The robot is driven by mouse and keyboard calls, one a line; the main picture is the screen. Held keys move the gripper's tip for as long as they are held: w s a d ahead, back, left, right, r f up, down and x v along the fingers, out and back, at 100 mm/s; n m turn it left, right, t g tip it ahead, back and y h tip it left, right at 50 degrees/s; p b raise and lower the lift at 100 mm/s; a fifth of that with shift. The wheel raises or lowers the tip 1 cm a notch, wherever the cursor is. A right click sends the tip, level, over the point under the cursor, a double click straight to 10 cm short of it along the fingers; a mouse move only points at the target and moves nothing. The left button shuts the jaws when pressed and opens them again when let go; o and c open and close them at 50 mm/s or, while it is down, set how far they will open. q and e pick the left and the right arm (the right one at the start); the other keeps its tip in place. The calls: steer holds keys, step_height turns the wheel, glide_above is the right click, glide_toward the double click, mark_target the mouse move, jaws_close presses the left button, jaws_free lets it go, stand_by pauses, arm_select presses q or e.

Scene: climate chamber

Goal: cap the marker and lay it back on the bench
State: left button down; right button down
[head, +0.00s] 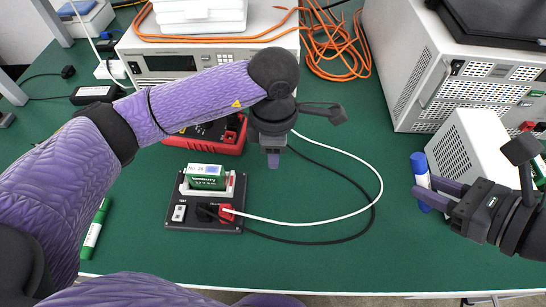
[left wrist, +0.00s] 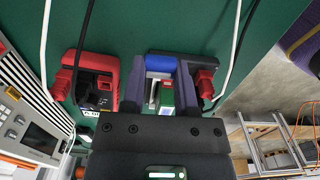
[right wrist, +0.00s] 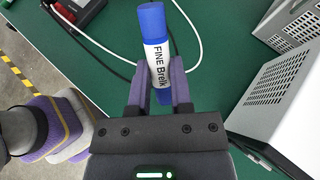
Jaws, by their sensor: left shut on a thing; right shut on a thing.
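The marker (head: 420,172), with a white body and a blue end, is upright between the fingers of my right gripper (head: 428,191), right of centre in the head view. In the right wrist view the marker (right wrist: 158,62) shows its printed label and a blue upper end; the fingers hide part of its lower end. My left gripper (head: 273,161) points down over the middle of the bench (head: 330,265), apart from the marker. In the left wrist view it is shut on a small blue piece (left wrist: 161,63), which looks like the cap; the head view hides it.
A black test fixture (head: 178,226) with a green block stands left of my left gripper, with white and black cables looping right. A green marker (head: 92,240) lies at the left. A white box (head: 470,145) stands beside my right gripper. The front middle bench is clear.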

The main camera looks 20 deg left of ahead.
mark_target(426, 171)
arm_select(q)
steer(key=shift+r, duration=0.2)
stand_by(0.4)
